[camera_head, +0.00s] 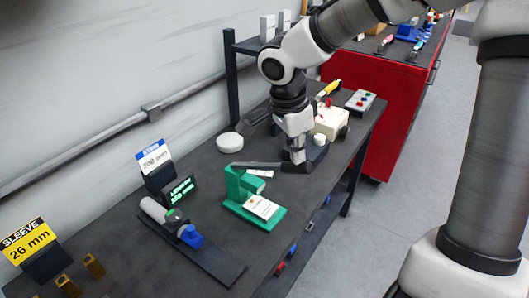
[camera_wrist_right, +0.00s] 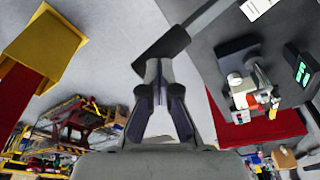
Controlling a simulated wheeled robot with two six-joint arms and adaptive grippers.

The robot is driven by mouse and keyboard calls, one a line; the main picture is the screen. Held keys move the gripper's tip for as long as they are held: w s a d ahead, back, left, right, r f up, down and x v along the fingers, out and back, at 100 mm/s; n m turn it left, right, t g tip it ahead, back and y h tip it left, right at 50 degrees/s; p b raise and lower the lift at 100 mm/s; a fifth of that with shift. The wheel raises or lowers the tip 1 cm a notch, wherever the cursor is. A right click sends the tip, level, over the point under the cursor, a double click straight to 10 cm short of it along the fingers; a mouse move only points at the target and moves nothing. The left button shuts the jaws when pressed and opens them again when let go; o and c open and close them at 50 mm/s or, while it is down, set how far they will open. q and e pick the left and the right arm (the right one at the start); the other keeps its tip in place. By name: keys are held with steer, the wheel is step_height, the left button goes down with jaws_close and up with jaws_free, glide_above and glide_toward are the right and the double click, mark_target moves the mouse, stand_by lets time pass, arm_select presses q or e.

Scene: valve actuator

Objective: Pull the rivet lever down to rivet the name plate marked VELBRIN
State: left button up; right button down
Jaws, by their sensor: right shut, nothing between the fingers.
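The green rivet press (camera_head: 240,187) stands on the dark bench. Its dark lever (camera_head: 248,164) extends right from the press top, roughly level, toward my right gripper. A pale plate (camera_head: 262,207) with small print lies on the press base; its marking is too small to read. My right gripper (camera_head: 297,164) is shut and empty at the lever's free end. In the right wrist view, the lever's thick dark end (camera_wrist_right: 163,45) lies just beyond the shut fingertips (camera_wrist_right: 158,70); I cannot tell if they touch. My left gripper is not in view.
A cylinder fixture (camera_head: 165,215) with a green display stands left of the press. A white disc (camera_head: 230,142) lies behind it. A cream box (camera_head: 328,122) and a button panel (camera_head: 360,101) stand at the far end. A red cabinet (camera_head: 385,95) is beyond the bench.

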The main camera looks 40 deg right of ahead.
mark_target(301, 166)
steer(key=shift+s+f+b, duration=0.2)
steer(key=shift+f+b, duration=0.1)
steer(key=shift+f, duration=0.25)
steer(key=shift+s+d+f+b, duration=0.1)
steer(key=shift+s+f+b, duration=0.15)
steer(key=shift+f, duration=0.3)
steer(key=shift+s+d+f+b, duration=0.1)
steer(key=shift+s+f+b, duration=0.1)
steer(key=shift+f, duration=0.45)
steer(key=shift+s+f+b, duration=0.3)
steer(key=shift+f+b, duration=0.35)
steer(key=shift+f, duration=0.4)
